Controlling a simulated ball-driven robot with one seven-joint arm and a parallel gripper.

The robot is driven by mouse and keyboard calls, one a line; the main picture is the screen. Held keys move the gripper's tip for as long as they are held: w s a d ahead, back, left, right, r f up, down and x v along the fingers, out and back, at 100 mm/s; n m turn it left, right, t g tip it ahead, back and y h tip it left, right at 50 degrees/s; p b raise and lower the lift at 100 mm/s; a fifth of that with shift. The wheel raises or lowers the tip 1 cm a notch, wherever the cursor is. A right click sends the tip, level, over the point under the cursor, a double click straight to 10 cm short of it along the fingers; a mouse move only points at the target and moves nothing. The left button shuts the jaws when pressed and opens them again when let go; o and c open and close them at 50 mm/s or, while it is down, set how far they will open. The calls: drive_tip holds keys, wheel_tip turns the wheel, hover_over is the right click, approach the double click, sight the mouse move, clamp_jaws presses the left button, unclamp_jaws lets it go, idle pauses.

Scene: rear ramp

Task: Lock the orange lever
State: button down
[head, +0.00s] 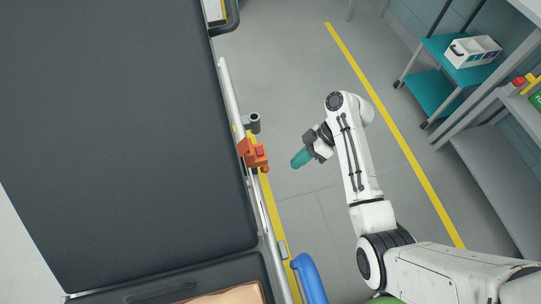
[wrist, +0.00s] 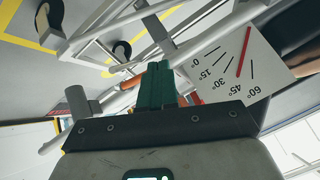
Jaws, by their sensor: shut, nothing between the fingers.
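The orange lever (head: 253,153) sits on the metal side rail at the right edge of a large dark panel. My gripper (head: 300,158), with teal fingers, is to the right of the lever and apart from it in the head view. In the wrist view my gripper's fingers (wrist: 157,85) are together, with nothing between them. Orange parts (wrist: 131,82) show behind the fingers there, mostly hidden, and I cannot tell the lever's exact position from them.
The dark panel (head: 120,130) fills the left. A blue curved handle (head: 309,278) stands near the bottom. A white angle scale (wrist: 238,65) with a red line shows in the wrist view. A teal cart (head: 437,93) and shelving stand right. Grey floor lies between.

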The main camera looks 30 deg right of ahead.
drive_tip(key=w+d+r+n+t+y, duration=0.1)
drive_tip(key=w+d+r+n+y, duration=0.1)
drive_tip(key=w, duration=0.3)
drive_tip(key=shift+w+d+r+n+y+b, duration=0.3)
drive_tip(key=shift+d+r+n+b, duration=0.15)
drive_tip(key=shift+n, duration=0.25)
drive_tip(key=shift+a, duration=0.1)
drive_tip(key=x, duration=1)
